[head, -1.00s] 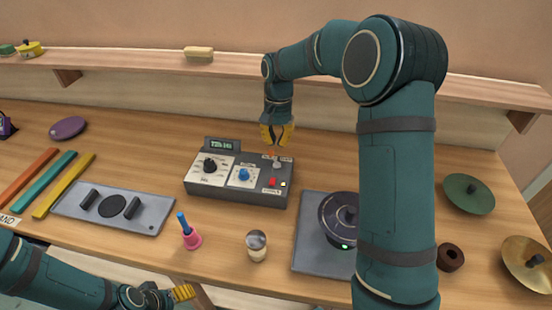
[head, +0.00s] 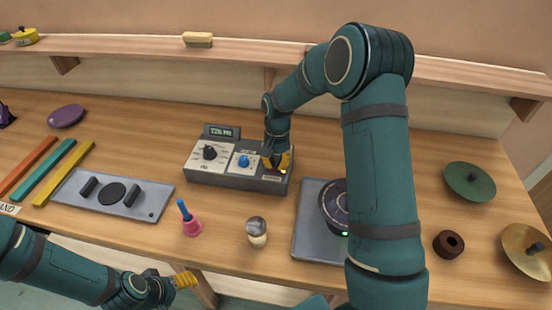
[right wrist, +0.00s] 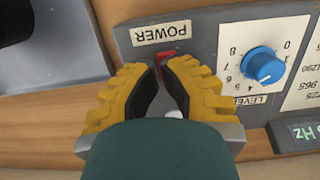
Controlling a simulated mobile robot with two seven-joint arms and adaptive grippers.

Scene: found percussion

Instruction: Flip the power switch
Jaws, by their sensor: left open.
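The power switch (right wrist: 166,55) is a small red switch beside the upside-down POWER label in the right wrist view. It sits on the grey control box (head: 225,180). My right gripper (head: 277,163) is over the right end of the box. In the right wrist view its yellow-padded fingers (right wrist: 161,66) converge to a narrow gap right at the red switch. Contact is hard to tell, and the fingers partly hide the switch. In the head view the gripper covers the switch. My left gripper (head: 180,281) is open and empty at the table's front edge.
A blue level knob (head: 243,161) and a black dial (head: 209,152) are on the box. A wooden shelf (head: 120,44) runs behind.

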